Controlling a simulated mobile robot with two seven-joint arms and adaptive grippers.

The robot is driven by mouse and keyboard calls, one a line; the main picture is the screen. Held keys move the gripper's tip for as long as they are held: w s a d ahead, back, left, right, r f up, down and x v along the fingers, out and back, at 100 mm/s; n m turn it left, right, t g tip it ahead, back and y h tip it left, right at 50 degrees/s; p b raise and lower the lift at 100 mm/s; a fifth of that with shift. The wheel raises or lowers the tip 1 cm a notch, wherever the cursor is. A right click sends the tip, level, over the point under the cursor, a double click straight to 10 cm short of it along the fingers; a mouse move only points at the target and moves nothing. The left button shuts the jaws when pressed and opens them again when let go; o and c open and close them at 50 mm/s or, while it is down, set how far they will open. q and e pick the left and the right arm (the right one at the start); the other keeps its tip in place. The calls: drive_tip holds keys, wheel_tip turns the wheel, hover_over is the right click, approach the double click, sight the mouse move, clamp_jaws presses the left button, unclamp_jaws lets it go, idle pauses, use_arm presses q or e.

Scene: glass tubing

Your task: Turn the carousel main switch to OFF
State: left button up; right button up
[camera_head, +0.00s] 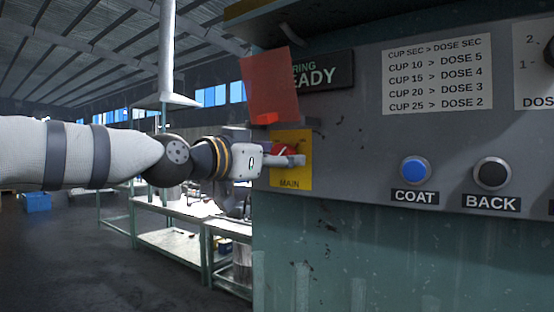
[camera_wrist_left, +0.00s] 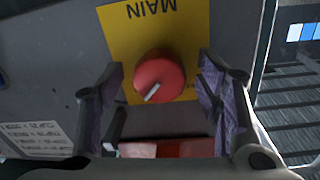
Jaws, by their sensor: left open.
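The main switch is a round red knob (camera_head: 287,148) on a yellow plate (camera_head: 290,177) marked MAIN, on the grey panel's left side. In the left wrist view, which is upside down, the knob (camera_wrist_left: 160,77) shows whole, its white mark slanting to the lower left. My left gripper (camera_head: 297,161) is at the plate and partly covers the knob in the head view. In the wrist view its two fingers (camera_wrist_left: 160,88) are open, one on each side of the knob with a gap to each. Finger depth against the knob is hard to tell. My right gripper is not in view.
A blue COAT button (camera_head: 414,170) and a black BACK button (camera_head: 492,173) sit to the right. A workbench (camera_head: 170,240) stands behind, at lower left.

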use_arm(q)
drive_tip(key=c, duration=1.2)
drive_tip(key=shift+o, duration=0.2)
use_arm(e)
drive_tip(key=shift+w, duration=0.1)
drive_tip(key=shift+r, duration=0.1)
use_arm(q)
drive_tip(key=shift+s+d+n+t+p, duration=0.1)
drive_tip(key=shift+n+t+p, duration=0.3)
drive_tip(key=shift+n, duration=4.2)
drive_tip(key=shift+d+n+t+p, duration=0.1)
drive_tip(key=shift+n+p, duration=0.45)
drive_tip(key=shift+n, duration=4.05)
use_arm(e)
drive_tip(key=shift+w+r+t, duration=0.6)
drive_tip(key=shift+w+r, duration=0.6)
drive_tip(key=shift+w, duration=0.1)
